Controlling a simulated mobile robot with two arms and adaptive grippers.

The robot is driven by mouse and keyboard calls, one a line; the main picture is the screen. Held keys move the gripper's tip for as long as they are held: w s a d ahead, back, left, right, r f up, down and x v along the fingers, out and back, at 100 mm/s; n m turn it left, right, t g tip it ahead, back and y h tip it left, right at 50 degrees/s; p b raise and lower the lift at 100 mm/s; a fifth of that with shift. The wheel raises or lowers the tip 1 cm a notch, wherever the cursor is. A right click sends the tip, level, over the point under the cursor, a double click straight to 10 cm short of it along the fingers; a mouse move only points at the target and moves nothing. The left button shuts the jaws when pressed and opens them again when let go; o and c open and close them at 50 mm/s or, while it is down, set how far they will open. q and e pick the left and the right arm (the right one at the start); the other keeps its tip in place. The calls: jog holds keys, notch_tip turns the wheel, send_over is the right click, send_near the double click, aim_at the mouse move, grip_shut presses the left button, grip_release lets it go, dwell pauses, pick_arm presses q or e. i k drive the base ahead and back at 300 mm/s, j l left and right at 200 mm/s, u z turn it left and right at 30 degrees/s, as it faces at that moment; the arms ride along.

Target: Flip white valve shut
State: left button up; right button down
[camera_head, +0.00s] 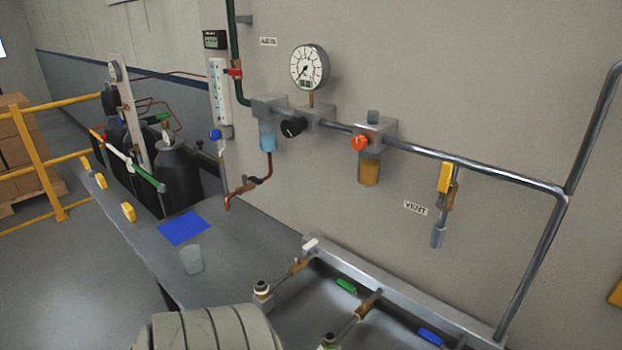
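The white valve handle (310,244) is a short white lever at the left end of the grey manifold on the bench, in the head view. It sits by a brass valve body (298,266), whose branch line runs down-left to a metal fitting (262,289). The white handle looks roughly in line with that branch. The green handle (346,286) and the blue handle (430,336) farther right on the manifold look set across their branches.
A clear cup (191,260) and a blue sheet (183,229) lie on the bench left of the manifold. Wall piping (460,163) with a gauge (309,67) and a yellow-handled vent valve (445,177) hangs above. A pale ribbed form (210,330) fills part of the bottom edge.

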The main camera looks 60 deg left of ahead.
aim_at(310, 244)
jog(key=k+j+u, duration=0.1)
jog(key=u, duration=0.3)
jog(key=k+j+u, duration=0.1)
jog(key=u, duration=0.3)
jog(key=k+j+u, duration=0.1)
jog(key=u, duration=0.3)
